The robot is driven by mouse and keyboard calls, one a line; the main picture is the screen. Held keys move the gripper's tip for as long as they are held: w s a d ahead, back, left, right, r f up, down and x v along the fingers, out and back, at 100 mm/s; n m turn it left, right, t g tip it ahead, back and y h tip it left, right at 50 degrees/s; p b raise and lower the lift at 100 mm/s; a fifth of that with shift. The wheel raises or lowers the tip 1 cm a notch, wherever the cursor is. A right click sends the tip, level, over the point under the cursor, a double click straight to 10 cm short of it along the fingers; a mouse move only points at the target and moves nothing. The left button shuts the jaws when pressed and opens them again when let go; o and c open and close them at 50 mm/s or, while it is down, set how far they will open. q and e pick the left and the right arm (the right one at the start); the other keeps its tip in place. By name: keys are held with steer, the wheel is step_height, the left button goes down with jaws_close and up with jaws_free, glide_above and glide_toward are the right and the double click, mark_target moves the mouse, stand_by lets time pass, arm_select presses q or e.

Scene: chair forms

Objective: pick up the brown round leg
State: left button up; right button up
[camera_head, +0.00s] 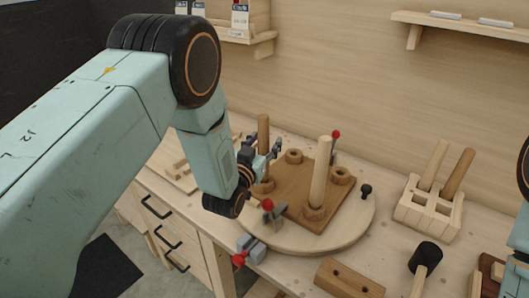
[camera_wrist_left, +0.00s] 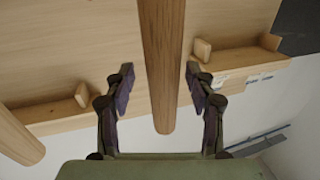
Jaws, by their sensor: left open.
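A brown round leg (camera_head: 263,131) stands upright in a ring-shaped socket on the brown square seat board (camera_head: 295,208). My left gripper (camera_head: 265,150) is at this leg, with its fingers open around it. In the left wrist view the brown leg (camera_wrist_left: 163,60) runs between the two spread fingers of my left gripper (camera_wrist_left: 160,75), with a gap on both sides. A light wooden leg (camera_head: 319,172) stands in the front socket of the board. My right gripper is not in view.
The board lies on a round light turntable (camera_head: 348,230) with red-knobbed clamps (camera_head: 268,206). A slotted rack (camera_head: 427,210) at the right holds a light leg and a brown leg. A black-headed mallet (camera_head: 425,258) and a drilled wooden block (camera_head: 348,278) lie in front. Shelves hang on the wall.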

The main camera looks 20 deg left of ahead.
arm_select(q)
steer(key=shift+c, duration=1.2)
steer(key=shift+a+f, duration=0.15)
steer(key=shift+a, duration=0.2)
steer(key=c, duration=0.5)
steer(key=shift+d, duration=0.35)
jaws_close()
steer(key=shift+a, duration=0.1)
steer(key=shift+a, duration=0.2)
